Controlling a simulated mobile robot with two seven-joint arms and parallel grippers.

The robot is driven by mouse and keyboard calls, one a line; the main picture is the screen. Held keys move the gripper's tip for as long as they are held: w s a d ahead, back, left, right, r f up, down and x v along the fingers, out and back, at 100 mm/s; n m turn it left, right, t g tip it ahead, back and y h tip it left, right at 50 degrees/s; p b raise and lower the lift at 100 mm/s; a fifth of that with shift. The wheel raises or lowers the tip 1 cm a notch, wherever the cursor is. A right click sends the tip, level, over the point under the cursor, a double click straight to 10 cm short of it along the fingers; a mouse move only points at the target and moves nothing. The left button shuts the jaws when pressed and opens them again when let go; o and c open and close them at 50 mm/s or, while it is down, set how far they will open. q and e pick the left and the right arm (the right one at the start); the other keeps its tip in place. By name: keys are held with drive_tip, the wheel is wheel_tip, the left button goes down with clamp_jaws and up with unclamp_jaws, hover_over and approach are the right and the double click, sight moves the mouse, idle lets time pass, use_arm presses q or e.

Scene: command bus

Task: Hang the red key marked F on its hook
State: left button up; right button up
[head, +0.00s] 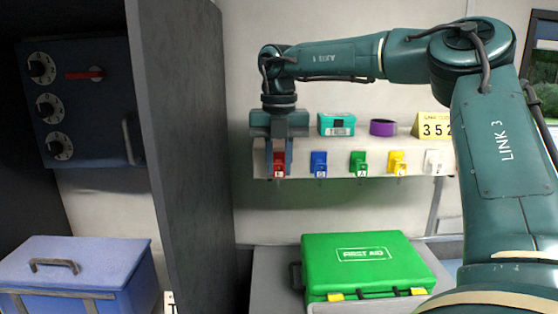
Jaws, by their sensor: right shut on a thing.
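The red key (279,164) is at the left end of a row of coloured key tags along the front of a white shelf (340,142). My right gripper (279,168) points down and is shut on the red key, one finger on each side of it. The letter on the key is too small to read surely. Whether the key touches a hook is hidden by the gripper. My left gripper is not in view.
Blue (319,163), green (358,163), yellow (397,163) and white (434,162) tags line the shelf front. A teal box (336,124), a purple ring (383,127) and a yellow number card (431,125) stand on top. A green first aid case (366,264) lies below. A dark partition (190,150) stands left.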

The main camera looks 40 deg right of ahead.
drive_tip(key=o, duration=1)
drive_tip(key=shift+s+a+r, duration=0.15)
drive_tip(key=shift+s+r, duration=0.05)
drive_tip(key=shift+r, duration=0.45)
drive_tip(key=shift+s+a+r, duration=0.1)
drive_tip(key=shift+s+r, duration=0.05)
drive_tip(key=shift+r, duration=0.45)
wheel_tip(320, 180, up, 6)
drive_tip(key=s+a, duration=0.1)
drive_tip(key=shift+s+a, duration=0.15)
drive_tip(key=shift+s, duration=0.1)
idle(0.5)
drive_tip(key=shift+f, duration=0.1)
idle(0.4)
